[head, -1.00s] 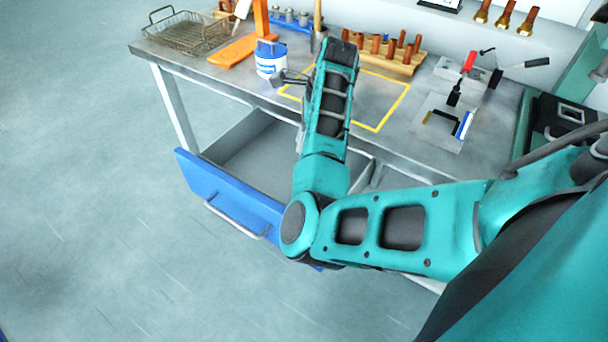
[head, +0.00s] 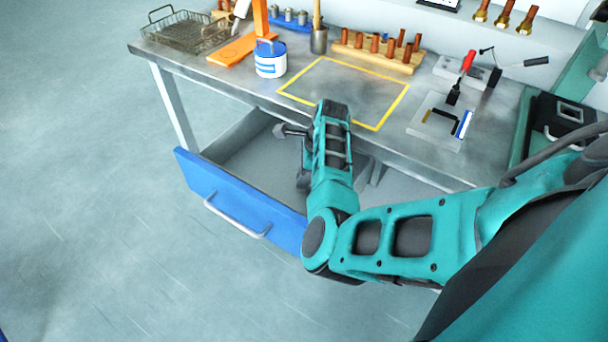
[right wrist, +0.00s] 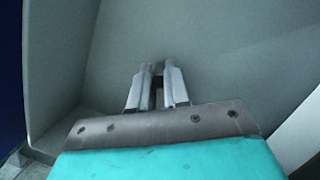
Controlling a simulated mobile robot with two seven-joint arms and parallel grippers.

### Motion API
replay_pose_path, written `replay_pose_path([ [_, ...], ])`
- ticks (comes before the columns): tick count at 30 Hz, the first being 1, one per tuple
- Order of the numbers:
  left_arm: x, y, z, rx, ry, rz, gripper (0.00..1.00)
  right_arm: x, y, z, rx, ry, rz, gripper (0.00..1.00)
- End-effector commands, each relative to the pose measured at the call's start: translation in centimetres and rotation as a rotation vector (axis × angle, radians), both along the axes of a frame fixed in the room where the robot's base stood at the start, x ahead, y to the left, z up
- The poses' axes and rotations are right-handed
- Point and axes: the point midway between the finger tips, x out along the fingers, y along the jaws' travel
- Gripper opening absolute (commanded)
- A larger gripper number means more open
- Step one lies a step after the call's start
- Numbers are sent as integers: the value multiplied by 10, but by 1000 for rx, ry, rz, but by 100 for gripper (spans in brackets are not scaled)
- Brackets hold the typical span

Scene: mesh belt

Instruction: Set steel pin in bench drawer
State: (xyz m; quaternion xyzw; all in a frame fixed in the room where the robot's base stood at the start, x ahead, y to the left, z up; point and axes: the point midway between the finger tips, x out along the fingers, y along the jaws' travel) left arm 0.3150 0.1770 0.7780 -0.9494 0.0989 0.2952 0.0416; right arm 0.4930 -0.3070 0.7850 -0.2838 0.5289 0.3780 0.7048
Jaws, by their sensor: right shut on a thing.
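The bench drawer (head: 238,198) is pulled open under the workbench, with its blue front and bar handle facing out and its grey inside showing. My right gripper (head: 303,180) is down at the drawer's opening, largely hidden beside my forearm in the head view. In the right wrist view my right gripper (right wrist: 157,72) points into the grey drawer, its fingers close together on a narrow thing that I take to be the steel pin (right wrist: 158,82). The pin is mostly hidden between the fingers. I cannot tell whether it touches the drawer floor. My left gripper is not in view.
The workbench (head: 225,78) carries a wire basket (head: 185,32), a blue-and-white tub (head: 270,60), a wooden peg rack (head: 380,50) and a clamp fixture (head: 465,75). A yellow outlined area (head: 345,90) on the top is empty. The drawer walls surround my right gripper.

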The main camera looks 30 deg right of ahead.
Motion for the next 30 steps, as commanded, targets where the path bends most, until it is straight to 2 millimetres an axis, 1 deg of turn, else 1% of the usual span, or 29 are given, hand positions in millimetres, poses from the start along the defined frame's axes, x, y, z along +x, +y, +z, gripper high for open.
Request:
replay_pose_path([
  [5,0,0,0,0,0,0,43,0,0,-2,1,1,0,0],
  [6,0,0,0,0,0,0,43,0,0,-3,1,1,0,17],
  [14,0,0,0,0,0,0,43,0,0,-3,1,1,0,42],
  [20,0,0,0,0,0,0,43,0,0,-3,1,1,0,42],
  [23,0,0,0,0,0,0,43,0,0,1,-1,-1,1,42],
  [26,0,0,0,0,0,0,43,-1,-2,10,-1,-2,-1,42],
  [30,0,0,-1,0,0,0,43,-4,-8,34,-2,-4,-2,42],
])
